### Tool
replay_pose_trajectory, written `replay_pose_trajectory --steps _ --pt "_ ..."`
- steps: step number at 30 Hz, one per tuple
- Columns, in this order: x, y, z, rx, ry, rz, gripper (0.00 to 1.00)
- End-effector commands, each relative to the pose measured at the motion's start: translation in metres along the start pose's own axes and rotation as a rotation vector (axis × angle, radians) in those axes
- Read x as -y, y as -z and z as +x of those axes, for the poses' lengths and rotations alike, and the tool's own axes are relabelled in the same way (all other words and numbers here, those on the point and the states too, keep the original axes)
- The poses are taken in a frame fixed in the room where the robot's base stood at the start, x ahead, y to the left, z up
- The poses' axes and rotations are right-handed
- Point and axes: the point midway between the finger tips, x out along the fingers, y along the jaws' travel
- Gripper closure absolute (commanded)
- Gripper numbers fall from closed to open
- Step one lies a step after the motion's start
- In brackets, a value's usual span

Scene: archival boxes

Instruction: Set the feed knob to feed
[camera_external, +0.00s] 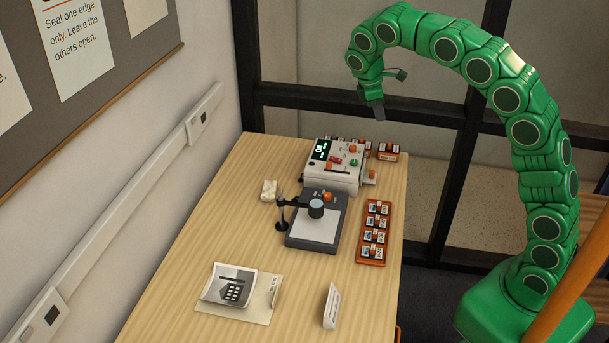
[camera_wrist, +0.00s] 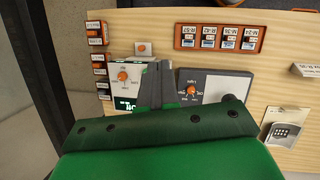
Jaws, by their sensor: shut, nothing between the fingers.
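A white machine (camera_external: 345,176) with a lit display (camera_external: 320,149) stands at the far end of the table. An orange knob (camera_external: 352,149) sits on its top panel, beside red and green buttons. In the wrist view an orange knob (camera_wrist: 122,76) sits on the machine's white panel, ringed by small labels I cannot read. I cannot tell its setting, and part of the panel is hidden behind my fingers. My gripper (camera_external: 378,112) is shut and empty, raised above and beyond the machine, apart from it. Its dark fingers show in the wrist view (camera_wrist: 157,72).
A grey stand (camera_external: 300,243) with a lamp arm and another orange knob (camera_external: 327,197) is in front of the machine. An orange tray (camera_external: 360,260) of small labelled boxes lies right. Papers (camera_external: 230,312) and a white sign (camera_external: 332,305) lie nearer. The left table side is mostly clear.

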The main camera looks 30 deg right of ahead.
Motion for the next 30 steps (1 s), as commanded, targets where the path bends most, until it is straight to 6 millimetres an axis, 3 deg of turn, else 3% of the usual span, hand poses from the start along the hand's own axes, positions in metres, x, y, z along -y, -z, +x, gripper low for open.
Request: replay_pose_trajectory --steps 13,30 --pt "-0.012 0.081 0.003 0.019 -0.043 -0.182 1.0" --pt "-0.005 0.181 0.018 0.033 -0.084 -0.413 1.0"
